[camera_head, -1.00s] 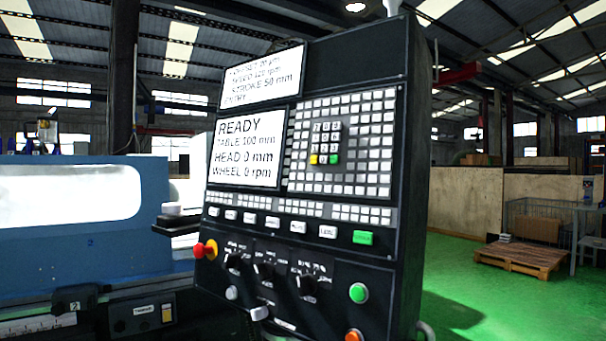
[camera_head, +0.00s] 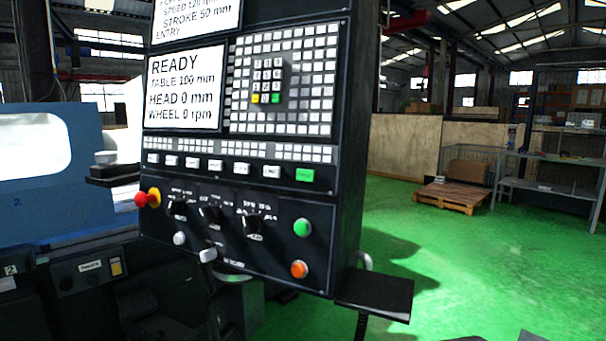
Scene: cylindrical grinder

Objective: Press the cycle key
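The dark control panel (camera_head: 325,130) of the grinder fills the middle of the view. A row of keys runs across it below the keypad; most are white, and the one at the right end is a green rectangular key (camera_head: 304,175). The key labels are too small to read, so I cannot tell for certain which one is the cycle key. A round green button (camera_head: 302,227) sits lower right, with an orange button (camera_head: 299,269) below it. The screen (camera_head: 186,88) reads READY, table 100 mm, head 0 mm, wheel 0 rpm. Neither of my grippers is in view.
A red knob (camera_head: 143,199) on a yellow base and several dark rotary knobs (camera_head: 251,223) are on the lower panel. A small dark shelf (camera_head: 375,295) juts out at the panel's lower right. Green floor (camera_head: 450,260) lies open to the right, before a wooden pallet (camera_head: 450,195).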

